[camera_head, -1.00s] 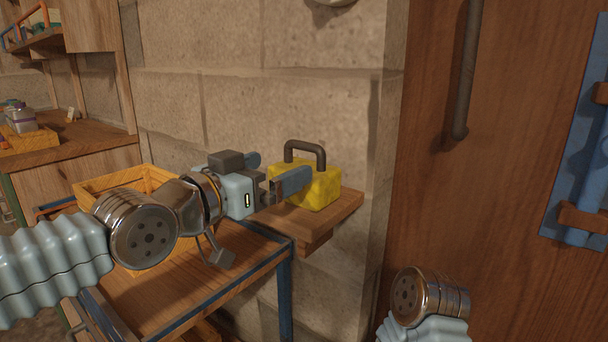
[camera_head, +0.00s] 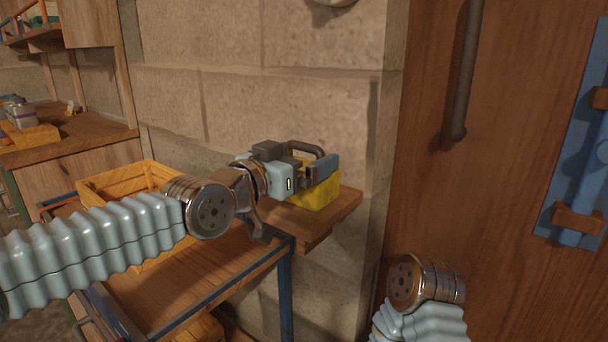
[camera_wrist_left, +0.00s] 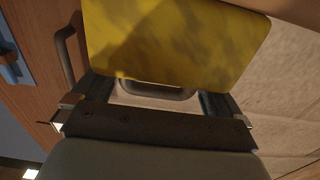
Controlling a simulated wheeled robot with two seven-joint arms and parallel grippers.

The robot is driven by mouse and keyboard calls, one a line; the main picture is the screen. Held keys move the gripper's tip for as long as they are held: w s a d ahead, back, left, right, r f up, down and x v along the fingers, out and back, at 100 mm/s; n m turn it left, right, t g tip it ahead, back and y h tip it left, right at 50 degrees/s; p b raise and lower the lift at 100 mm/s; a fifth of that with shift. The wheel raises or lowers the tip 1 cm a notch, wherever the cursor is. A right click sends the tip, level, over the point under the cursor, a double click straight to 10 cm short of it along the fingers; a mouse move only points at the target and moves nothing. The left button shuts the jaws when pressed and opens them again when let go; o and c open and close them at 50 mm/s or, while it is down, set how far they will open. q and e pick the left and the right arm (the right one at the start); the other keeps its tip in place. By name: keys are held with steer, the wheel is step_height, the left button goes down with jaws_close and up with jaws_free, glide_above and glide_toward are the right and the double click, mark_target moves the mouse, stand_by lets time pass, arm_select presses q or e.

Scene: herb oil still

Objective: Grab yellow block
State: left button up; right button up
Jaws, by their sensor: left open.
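The yellow block (camera_head: 318,193) with a dark handle on top (camera_head: 308,150) sits on a small wooden wall shelf (camera_head: 338,218). My left gripper (camera_head: 318,168) is open at the block's handle and partly hides the block in the head view. In the left wrist view the yellow block (camera_wrist_left: 172,40) fills the upper middle, and its dark handle (camera_wrist_left: 158,92) lies between the two open fingers. Whether the fingers touch the handle cannot be told. My right gripper is out of view; only part of my right arm shows at the lower right.
A wooden cart (camera_head: 215,262) with blue metal edges stands left of the shelf, holding an empty-looking wooden crate (camera_head: 115,185). A stone wall (camera_head: 300,95) rises behind the shelf. A wooden door with a dark vertical handle (camera_head: 466,75) is at the right.

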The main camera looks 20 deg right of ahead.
arm_select(q)
steer(key=shift+w+d, duration=0.25)
steer(key=shift+d, duration=0.1)
steer(key=c, duration=1)
